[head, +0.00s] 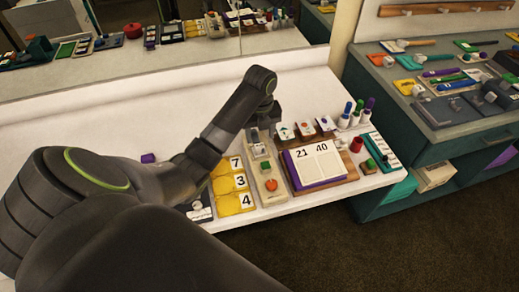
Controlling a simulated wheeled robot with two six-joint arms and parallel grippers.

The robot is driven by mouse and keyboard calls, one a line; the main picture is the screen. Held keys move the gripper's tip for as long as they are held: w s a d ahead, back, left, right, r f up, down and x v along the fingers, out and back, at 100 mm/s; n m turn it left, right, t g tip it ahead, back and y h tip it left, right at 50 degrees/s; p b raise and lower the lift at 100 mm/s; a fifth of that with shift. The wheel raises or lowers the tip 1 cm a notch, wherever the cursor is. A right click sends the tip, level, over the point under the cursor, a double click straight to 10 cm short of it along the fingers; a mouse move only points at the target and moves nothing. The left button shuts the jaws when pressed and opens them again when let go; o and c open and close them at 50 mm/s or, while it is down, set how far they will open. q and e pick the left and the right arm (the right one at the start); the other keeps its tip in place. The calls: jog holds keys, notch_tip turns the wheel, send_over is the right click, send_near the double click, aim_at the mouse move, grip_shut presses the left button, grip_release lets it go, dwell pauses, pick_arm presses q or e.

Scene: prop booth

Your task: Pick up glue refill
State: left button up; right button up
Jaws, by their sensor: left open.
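No object is clearly recognizable as the glue refill. Possible candidates are small white bottles with coloured caps (346,116) standing at the right end of the white counter, and a small red cylinder (356,145) in front of them. My left gripper (258,143) is open and points down over the far end of a beige panel with a green and a red button. It is left of the capped bottles and apart from them. Its fingertips are small, and I see nothing held between them. My left arm hides part of the counter. My right gripper is not in view.
A calendar-like board (319,163) lies right of the beige panel (268,190); yellow number cards (232,182) lie left. Small picture blocks (304,129) stand behind the board. A teal cabinet (440,140) with tools stands right. The white counter's back left is mostly clear.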

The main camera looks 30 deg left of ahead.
aim_at(259, 145)
pick_arm(q)
notch_tip(259, 145, down, 4)
jog(key=shift+s+a+f+p, duration=0.1)
jog(key=shift+f+p, duration=0.05)
jog(key=shift+p, duration=0.3)
jog(key=shift+c, duration=0.4)
jog(key=c, duration=1)
